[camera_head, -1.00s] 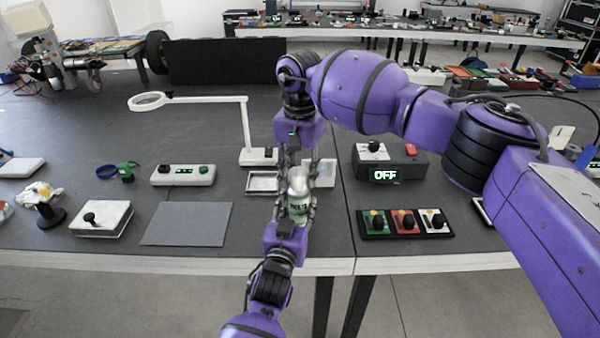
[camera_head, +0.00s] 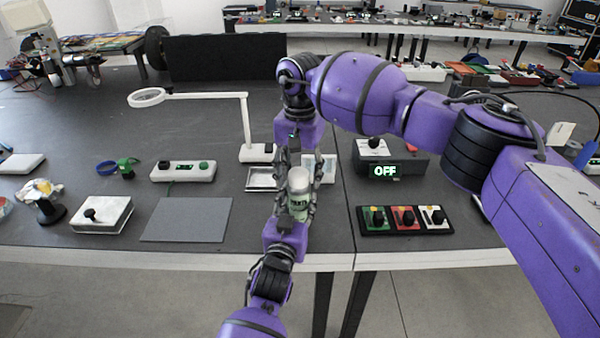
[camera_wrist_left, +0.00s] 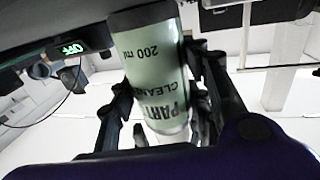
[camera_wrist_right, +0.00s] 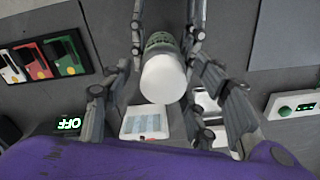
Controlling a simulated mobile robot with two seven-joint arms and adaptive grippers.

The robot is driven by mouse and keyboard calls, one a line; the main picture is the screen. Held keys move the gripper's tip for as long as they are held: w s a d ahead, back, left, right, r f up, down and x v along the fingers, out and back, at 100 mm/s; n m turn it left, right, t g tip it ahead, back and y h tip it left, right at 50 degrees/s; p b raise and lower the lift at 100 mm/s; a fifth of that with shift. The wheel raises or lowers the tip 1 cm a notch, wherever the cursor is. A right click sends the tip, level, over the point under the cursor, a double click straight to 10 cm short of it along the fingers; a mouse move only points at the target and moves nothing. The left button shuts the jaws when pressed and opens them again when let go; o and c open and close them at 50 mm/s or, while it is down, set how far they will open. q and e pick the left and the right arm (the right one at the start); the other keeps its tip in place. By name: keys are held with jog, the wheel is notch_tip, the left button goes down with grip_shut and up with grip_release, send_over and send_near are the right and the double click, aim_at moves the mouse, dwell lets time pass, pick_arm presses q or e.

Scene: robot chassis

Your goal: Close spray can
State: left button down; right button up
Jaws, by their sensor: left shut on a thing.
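The label shows large in the left wrist view (camera_wrist_left: 160,70). My right gripper (camera_head: 298,160) points down above and behind the can, with its fingers spread. In the right wrist view, the cap (camera_wrist_right: 163,78) lies between these fingers, apart from them. Whether the cap is fully seated cannot be told.
Small trays (camera_head: 262,178) and a box with an OFF display (camera_head: 392,170) stand behind the can. A switch panel (camera_head: 405,220) is to the right, and a grey mat (camera_head: 186,220) to the left. A magnifier lamp (camera_head: 246,125) stands behind.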

aim_at(300, 172)
notch_tip(300, 172, up, 12)
dwell(0.7)
pick_arm(q)
jog(key=c, duration=0.9)
grip_release()
jog(key=v, duration=1.2)
